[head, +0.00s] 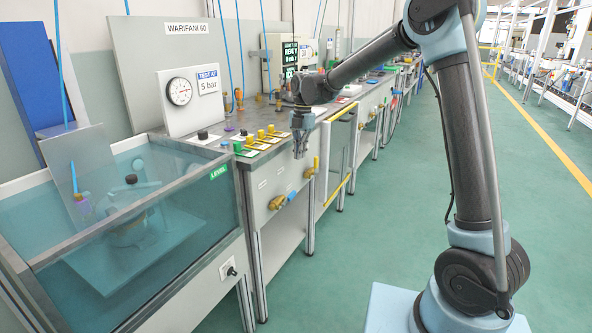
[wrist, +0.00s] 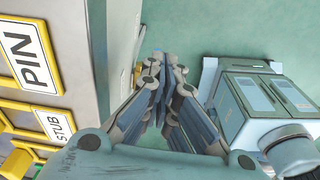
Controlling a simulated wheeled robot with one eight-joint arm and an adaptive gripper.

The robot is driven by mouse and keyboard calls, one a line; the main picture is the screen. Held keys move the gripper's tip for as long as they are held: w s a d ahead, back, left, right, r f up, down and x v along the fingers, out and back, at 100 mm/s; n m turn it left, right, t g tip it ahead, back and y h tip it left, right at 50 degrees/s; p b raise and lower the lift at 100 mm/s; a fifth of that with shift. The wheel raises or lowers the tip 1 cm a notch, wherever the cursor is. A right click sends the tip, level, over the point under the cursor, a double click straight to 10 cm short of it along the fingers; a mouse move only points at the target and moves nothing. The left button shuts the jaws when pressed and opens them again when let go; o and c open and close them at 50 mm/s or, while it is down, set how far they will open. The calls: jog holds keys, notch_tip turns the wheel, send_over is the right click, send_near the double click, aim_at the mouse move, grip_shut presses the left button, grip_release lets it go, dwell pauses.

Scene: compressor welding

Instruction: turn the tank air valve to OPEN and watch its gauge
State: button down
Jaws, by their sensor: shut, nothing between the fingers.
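My gripper (head: 299,155) points down in front of the bench edge, its fingers together and empty. In the wrist view the fingertips (wrist: 165,65) meet beside the bench. A round dial gauge (head: 180,91) sits on a white panel beside a "TEST AT 5 bar" sign; its needle is too small to read. The glass-walled water tank (head: 218,205) stands at left, with a small black knob (head: 231,271) and label on its front. I cannot tell which one is the tank air valve.
Labelled blocks with yellow parts (head: 262,138) line the bench top near my gripper; "PIN" (wrist: 30,62) and "STUB" (wrist: 60,125) labels show in the wrist view. A black knob (head: 203,134) stands below the gauge. Green floor (head: 350,240) is clear right of the bench.

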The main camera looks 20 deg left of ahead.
jog(key=s+m+y, duration=0.1)
jog(key=s+m, duration=0.2)
jog(key=m, duration=0.3)
jog(key=m+t+y, duration=0.2)
jog(key=m, duration=0.9)
send_over(292, 193)
jog(key=f, duration=1)
jog(key=shift+s+a, duration=0.25)
jog(key=shift+a, duration=0.05)
jog(key=shift+f, duration=0.75)
jog(key=shift+w, duration=0.1)
jog(key=shift+w+d+f, duration=0.15)
jog(key=shift+w+f, duration=0.05)
jog(key=shift+f, duration=0.4)
